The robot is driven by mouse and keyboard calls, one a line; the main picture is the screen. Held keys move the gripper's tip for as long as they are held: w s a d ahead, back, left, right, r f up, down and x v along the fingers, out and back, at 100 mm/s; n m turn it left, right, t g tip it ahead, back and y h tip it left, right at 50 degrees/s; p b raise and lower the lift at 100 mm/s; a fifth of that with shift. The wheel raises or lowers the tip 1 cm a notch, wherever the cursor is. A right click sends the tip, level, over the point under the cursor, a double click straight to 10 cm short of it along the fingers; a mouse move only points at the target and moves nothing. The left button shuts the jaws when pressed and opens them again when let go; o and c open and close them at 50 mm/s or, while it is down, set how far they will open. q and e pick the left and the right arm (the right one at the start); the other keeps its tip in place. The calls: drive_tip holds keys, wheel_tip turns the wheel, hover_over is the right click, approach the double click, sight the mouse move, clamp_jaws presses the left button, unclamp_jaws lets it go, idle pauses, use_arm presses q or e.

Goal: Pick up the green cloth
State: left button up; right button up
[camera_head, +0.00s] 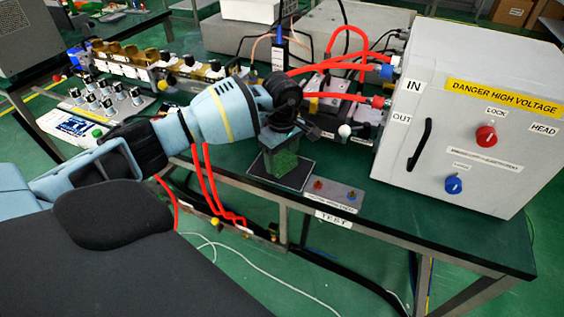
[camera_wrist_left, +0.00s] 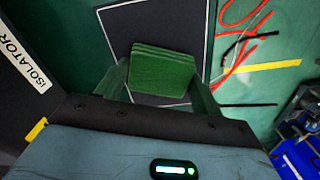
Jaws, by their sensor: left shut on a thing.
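The green cloth (camera_head: 281,163) is a small folded stack with layered edges, above or on a dark square pad with a pale border (camera_head: 293,177) at the table's front edge. My left gripper (camera_head: 280,150) comes down over it from the left. In the left wrist view the green cloth (camera_wrist_left: 162,74) sits between the two fingers of my left gripper (camera_wrist_left: 160,85), which is shut on it. I cannot tell whether the cloth touches the pad. My right gripper is not in view.
A white high-voltage cabinet (camera_head: 470,110) stands at the right. A small panel with red and blue buttons (camera_head: 332,194) lies beside the pad. Red hoses (camera_head: 330,68) run behind the gripper. Knobs on a control box (camera_head: 105,97) stand at the left.

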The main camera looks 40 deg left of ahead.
sight(282, 159)
use_arm(q)
drive_tip(key=shift+r, duration=0.15)
drive_tip(key=shift+r, duration=0.55)
wheel_tip(282, 159, up, 2)
drive_tip(key=shift+r, duration=0.2)
drive_tip(key=s+d, duration=0.1)
drive_tip(key=s, duration=0.6)
drive_tip(key=s+d+r, duration=0.1)
drive_tip(key=s+d, duration=0.1)
drive_tip(key=s, duration=0.6)
drive_tip(key=shift+s+d+b, duration=0.3)
drive_tip(key=shift+b, duration=0.1)
drive_tip(key=shift+r, duration=0.1)
